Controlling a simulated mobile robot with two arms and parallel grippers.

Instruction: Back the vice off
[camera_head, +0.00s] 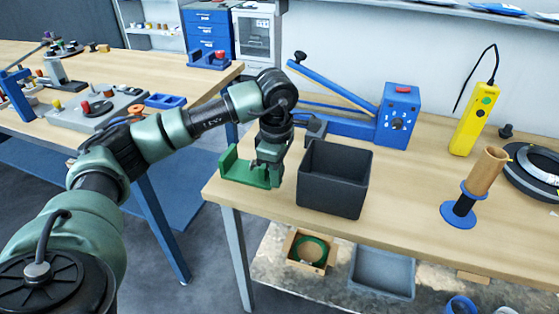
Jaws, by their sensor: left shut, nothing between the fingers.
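A green vice-like block (241,176) with upright jaws sits at the near left corner of the wooden workbench. My left arm reaches in from the left, and my left gripper (268,166) points down at the right end of this green block. The gripper is shut with nothing between its fingers. It overlaps the right upright in the picture, and I cannot tell whether it touches it. My right gripper is not in view.
A dark open bin (333,180) stands close right of the gripper. Behind it is a blue machine (398,115) with a dial and long lever. A yellow pendant (474,120), a blue-flanged spool stand (462,210) and a dark coil (535,165) are to the right.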

